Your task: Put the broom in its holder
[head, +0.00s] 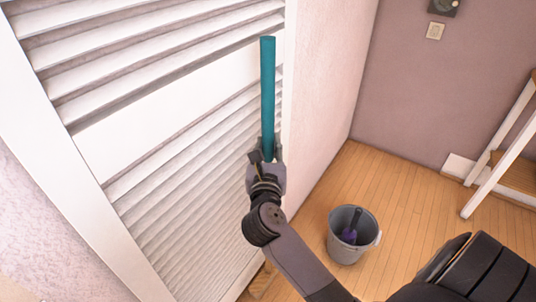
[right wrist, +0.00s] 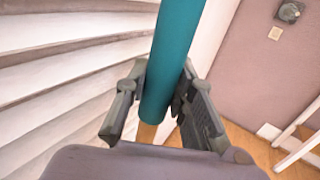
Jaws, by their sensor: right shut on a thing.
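The broom's teal handle (head: 268,90) stands nearly upright in front of the white louvred door. My right gripper (head: 267,158) is shut on the handle near the lower end of its visible part. The right wrist view shows the handle (right wrist: 176,50) between the two dark fingers (right wrist: 163,85). The broom's lower end and head are not clearly visible. I cannot make out a broom holder in either view. My left gripper is not in view.
The white louvred door (head: 170,85) is close on the left, with a pale wall (head: 325,80) beside it. A grey bucket (head: 345,252) holding a purple-handled thing (head: 350,233) stands on the wooden floor. A white-framed stair or shelf (head: 488,165) is at right. Open floor lies between.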

